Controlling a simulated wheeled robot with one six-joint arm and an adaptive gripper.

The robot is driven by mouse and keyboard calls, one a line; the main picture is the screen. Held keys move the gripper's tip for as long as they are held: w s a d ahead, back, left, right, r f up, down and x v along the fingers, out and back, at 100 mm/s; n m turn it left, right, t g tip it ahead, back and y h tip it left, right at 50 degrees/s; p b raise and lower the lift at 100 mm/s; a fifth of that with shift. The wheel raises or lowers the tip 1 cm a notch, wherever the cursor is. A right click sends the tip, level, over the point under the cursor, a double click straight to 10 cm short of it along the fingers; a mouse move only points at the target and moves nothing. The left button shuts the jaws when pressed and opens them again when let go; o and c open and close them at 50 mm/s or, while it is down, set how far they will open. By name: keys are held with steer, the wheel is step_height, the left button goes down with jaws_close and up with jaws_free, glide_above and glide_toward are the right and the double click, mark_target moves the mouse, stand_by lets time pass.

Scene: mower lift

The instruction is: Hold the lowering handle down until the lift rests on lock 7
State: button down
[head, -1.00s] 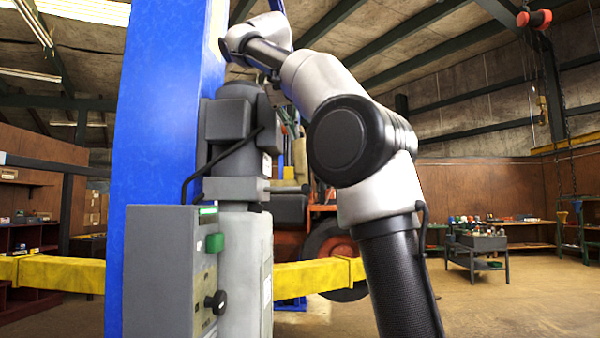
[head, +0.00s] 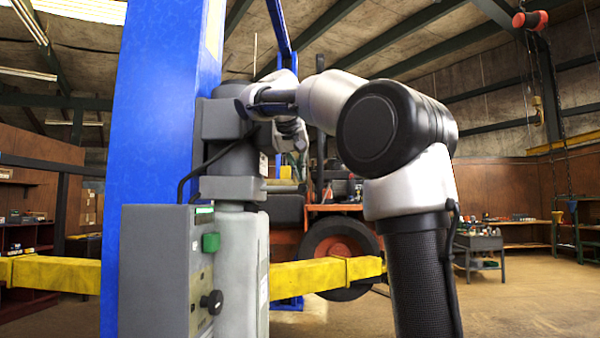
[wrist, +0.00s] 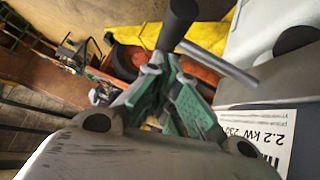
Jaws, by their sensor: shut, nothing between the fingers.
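In the wrist view a bare metal rod with a black grip (wrist: 180,22), which looks like the lowering handle, crosses just beyond my fingertips. My gripper (wrist: 163,64) is shut and empty, its green-padded fingers together. The tips appear close to the black grip; I cannot tell whether they touch. In the head view my gripper (head: 297,140) is beside the grey power unit (head: 228,120) on the blue post (head: 155,130), partly hidden by my wrist. The handle cannot be made out there. The yellow lift arm (head: 310,274) runs level across the floor area. No lock number is readable.
The grey control box (head: 155,270) with a green button (head: 211,242) and black knob (head: 212,302) stands at front left. A white label (wrist: 270,135) is right of my gripper. An orange machine with a large wheel (head: 338,250) stands behind.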

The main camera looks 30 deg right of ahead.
steer(key=shift+f, duration=0.35)
steer(key=f+y, duration=0.1)
steer(key=f+m+t+y, duration=0.1)
steer(key=f, duration=0.1)
steer(key=s+d+f+m+y, duration=0.1)
steer(key=f, duration=0.1)
steer(key=shift+d+t, duration=0.1)
steer(key=shift+t, duration=0.3)
steer(key=shift+w+f+y, duration=0.1)
steer(key=shift+f+y, duration=0.2)
steer(key=shift+f, duration=0.15)
steer(key=r, duration=0.4)
steer(key=shift+s+d+r, duration=0.25)
steer(key=shift+s+r, duration=0.1)
steer(key=v, duration=0.9)
steer(key=shift+s+a, duration=0.25)
